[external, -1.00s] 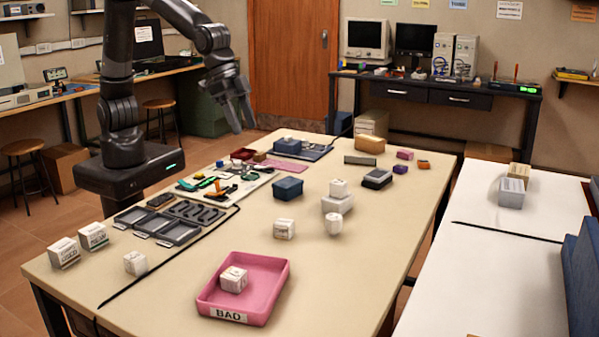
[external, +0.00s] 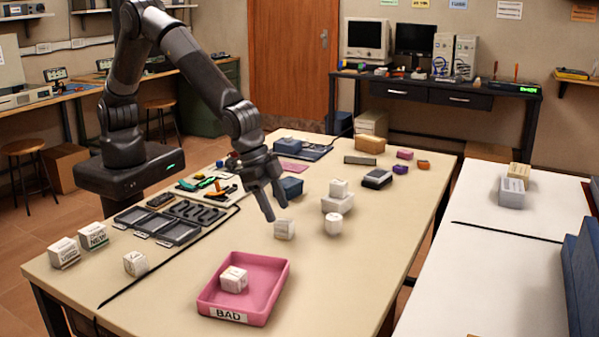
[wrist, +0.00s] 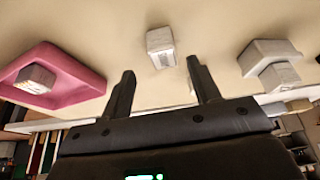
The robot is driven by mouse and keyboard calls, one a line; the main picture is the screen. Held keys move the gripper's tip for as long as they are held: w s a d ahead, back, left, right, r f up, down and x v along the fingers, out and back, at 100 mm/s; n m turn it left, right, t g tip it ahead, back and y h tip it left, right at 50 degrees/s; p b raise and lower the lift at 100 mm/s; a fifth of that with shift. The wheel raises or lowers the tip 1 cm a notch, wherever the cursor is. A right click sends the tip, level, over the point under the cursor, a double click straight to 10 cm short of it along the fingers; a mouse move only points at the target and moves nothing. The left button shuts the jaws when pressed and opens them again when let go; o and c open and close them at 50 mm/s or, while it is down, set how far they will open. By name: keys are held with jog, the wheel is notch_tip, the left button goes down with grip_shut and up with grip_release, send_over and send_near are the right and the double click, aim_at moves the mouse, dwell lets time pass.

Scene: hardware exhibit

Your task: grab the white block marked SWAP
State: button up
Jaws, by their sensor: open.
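Several small white blocks with dark print stand on the table; I cannot read SWAP on any of them. One white block (external: 284,229) stands mid-table, just below my gripper (external: 277,212). My gripper is open, empty and pointing down. In the wrist view that block (wrist: 160,46) lies beyond the gap between the fingertips (wrist: 161,66), apart from both. Another white block (external: 333,222) stands to its right. One (external: 338,187) sits on a pale base (external: 336,205). One (external: 234,279) is in the pink BAD tray (external: 281,287). Another (external: 135,263) stands at front left.
Two labelled white blocks (external: 92,236) (external: 64,251) stand at the left edge. The table right of the pink tray is clear.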

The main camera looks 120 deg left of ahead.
aim_at(283, 221)
jog(key=shift+a+x, duration=0.15)
jog(key=shift+x, duration=1.25)
jog(key=shift+a+x, duration=0.1)
jog(key=shift+x, duration=1.25)
jog(key=c, duration=1.1)
